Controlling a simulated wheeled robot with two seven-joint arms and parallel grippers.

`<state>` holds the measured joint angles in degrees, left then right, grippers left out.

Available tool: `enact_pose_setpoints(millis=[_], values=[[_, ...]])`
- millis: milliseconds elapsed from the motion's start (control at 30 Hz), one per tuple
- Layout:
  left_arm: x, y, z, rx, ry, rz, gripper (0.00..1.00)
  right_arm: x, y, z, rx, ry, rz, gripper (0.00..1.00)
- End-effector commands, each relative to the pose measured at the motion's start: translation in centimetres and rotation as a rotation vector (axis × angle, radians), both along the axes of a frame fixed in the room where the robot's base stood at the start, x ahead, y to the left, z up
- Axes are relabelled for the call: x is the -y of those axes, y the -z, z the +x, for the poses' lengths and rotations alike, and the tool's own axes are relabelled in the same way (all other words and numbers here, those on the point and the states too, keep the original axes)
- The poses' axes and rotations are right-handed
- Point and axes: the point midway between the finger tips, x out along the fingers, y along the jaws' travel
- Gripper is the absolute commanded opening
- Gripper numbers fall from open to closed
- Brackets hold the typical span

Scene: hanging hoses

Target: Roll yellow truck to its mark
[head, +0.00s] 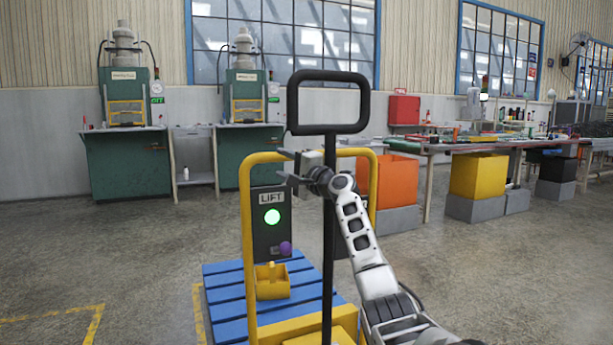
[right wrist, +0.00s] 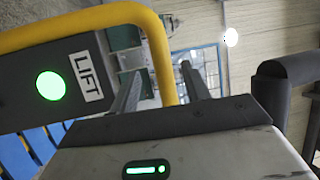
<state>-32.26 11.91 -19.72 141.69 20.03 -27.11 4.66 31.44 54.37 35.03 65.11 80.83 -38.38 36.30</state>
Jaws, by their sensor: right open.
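The yellow truck (head: 247,240) stands in front of me with an upright yellow tube frame and a tall black loop handle (head: 290,100). Its dark panel (head: 268,240) carries a LIFT label, a lit green round light and a purple knob. My right gripper (head: 290,170) is open beside the handle's pole, near the top of the frame. In the right wrist view the open fingers (right wrist: 161,72) show with the yellow tube (right wrist: 157,50) across them; I cannot tell if they touch it. Yellow floor lines (head: 95,322) lie at the left. My left gripper is out of view.
Green machines (head: 125,165) stand along the back wall. A workbench (head: 470,145) with orange and yellow bins is at the right. The floor at left is clear.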

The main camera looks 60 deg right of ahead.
Motion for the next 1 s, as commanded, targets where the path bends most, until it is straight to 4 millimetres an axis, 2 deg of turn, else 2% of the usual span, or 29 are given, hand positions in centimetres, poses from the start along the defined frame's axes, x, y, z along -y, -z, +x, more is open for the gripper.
enact_pose_setpoints(millis=[200,400,600,1000], values=[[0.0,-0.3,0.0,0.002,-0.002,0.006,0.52,-1.1,0.8,-3.7,-0.002,0.000,0.001,0.47],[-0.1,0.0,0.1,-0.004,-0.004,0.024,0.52,-1.8,1.3,-6.4,0.000,0.001,0.002,0.47],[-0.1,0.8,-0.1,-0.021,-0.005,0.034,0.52,-2.0,1.4,-7.2,-0.001,0.002,0.002,0.47],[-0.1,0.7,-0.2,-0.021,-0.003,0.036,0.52,-2.0,1.4,-7.2,0.000,0.002,0.002,0.47]])
